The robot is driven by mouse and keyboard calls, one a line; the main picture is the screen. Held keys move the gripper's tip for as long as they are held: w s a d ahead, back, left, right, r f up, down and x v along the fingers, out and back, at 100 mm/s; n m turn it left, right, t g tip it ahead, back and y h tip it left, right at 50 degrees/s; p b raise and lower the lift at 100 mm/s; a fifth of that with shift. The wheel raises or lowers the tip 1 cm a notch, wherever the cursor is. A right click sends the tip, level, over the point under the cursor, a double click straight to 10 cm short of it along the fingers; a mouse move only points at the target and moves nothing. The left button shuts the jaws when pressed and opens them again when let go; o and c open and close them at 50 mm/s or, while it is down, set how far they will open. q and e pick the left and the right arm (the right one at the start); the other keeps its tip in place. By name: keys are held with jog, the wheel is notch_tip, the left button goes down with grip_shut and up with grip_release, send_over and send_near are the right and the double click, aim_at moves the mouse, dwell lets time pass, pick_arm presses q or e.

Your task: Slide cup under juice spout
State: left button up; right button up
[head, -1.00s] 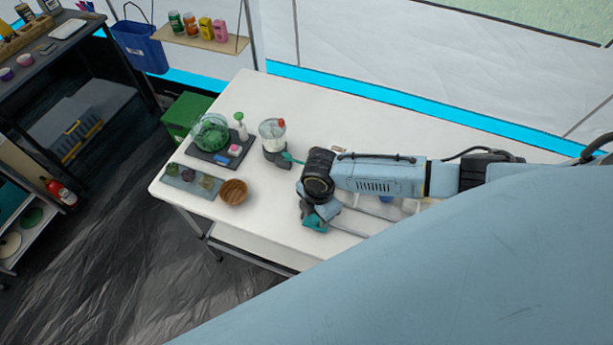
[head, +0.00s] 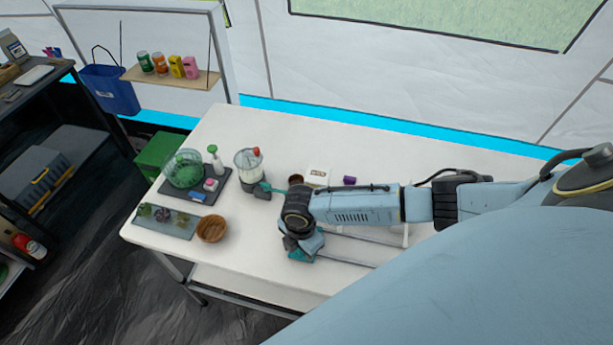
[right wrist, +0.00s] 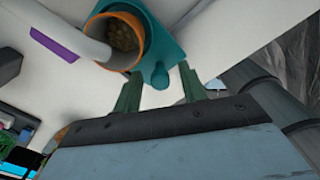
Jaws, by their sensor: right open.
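A clear jar with a red top (head: 248,160), which looks like the juice dispenser, stands on the white table with a teal part (head: 276,189) at its side. A small brown round thing (head: 296,180), maybe the cup, shows beside my right arm. In the right wrist view, an orange-rimmed cup-like vessel (right wrist: 118,38) with brownish contents sits by a teal plate with a knob (right wrist: 160,77). A white curved tube crosses its rim. My right gripper (head: 301,253) is low over the table's front; its green fingers (right wrist: 157,88) are apart and empty, just short of the knob. My left gripper is out of view.
A wooden bowl (head: 212,229), a green-glass tray (head: 168,221) and a dark tray (head: 195,187) with a green bowl lie left. A white box (head: 318,177) and a purple block (head: 349,180) lie behind my arm.

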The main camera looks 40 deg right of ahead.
jog(key=shift+c, duration=1)
jog(key=c, duration=0.6)
jog(key=shift+o, duration=0.2)
jog(key=shift+s+d+r+p, duration=0.1)
jog(key=shift+s+d+p, duration=0.55)
jog(key=shift+s, duration=0.1)
jog(key=shift+s+d+p, duration=1.05)
jog(key=shift+s+d, duration=0.25)
jog(key=shift+s, duration=0.25)
jog(key=shift+s+d+p, duration=0.85)
jog(key=shift+s+d, duration=0.55)
jog(key=shift+s, duration=0.25)
jog(key=shift+s+d+p, duration=0.8)
jog(key=shift+s+d, duration=0.6)
jog(key=shift+s, duration=0.25)
jog(key=shift+s+d+p, duration=0.65)
jog(key=shift+s+d, duration=1.1)
jog(key=shift+s, duration=0.3)
jog(key=shift+s+d, duration=0.9)
jog(key=shift+s, duration=0.2)
jog(key=shift+s+d, duration=0.9)
jog(key=shift+s, duration=0.15)
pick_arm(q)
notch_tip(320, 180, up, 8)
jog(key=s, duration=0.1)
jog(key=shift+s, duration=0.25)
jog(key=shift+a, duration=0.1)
